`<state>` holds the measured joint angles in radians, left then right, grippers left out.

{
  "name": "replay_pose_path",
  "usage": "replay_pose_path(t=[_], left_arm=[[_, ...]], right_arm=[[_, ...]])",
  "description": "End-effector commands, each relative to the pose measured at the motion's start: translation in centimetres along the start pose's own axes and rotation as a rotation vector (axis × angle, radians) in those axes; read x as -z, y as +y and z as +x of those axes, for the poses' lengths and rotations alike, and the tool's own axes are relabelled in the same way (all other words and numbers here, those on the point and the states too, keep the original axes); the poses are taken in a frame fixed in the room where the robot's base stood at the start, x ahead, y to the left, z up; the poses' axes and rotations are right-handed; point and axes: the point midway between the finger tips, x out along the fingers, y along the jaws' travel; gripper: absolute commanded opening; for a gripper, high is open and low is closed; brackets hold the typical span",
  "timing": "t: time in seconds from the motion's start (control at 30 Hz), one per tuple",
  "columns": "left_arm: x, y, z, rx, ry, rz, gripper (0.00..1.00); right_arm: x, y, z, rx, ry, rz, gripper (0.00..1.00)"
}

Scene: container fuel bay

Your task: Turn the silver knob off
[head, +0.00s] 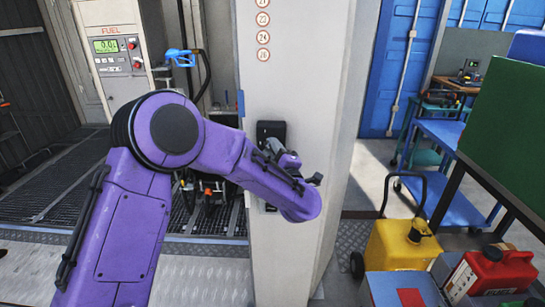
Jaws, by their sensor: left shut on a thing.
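My left arm reaches across the middle of the head view to a white pillar (298,92). My left gripper (291,162) is at the pillar's front face, beside a black switch housing (270,131) fixed there. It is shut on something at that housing. The silver knob is mostly hidden behind my gripper and forearm, so its turned position cannot be told. My right gripper is not in view.
A fuel panel (118,50) with a green display and a blue nozzle (180,57) stand at the left. At the lower right are a yellow can (400,246) and a red can (495,272). A blue cart (445,135) stands behind them.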

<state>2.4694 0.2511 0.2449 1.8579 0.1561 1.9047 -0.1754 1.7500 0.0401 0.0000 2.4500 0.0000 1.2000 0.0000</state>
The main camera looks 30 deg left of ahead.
Motion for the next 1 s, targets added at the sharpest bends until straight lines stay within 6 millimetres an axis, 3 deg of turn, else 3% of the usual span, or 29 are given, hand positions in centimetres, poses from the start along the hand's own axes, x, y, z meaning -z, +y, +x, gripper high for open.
replay_pose_path(t=[0.5,1.0], left_arm=[[0.0,0.0,0.0,0.147,0.000,-0.348,0.00],[0.0,0.2,0.0,0.184,0.000,-0.437,0.00]], right_arm=[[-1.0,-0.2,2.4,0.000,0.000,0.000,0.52],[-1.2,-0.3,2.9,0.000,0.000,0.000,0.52]])
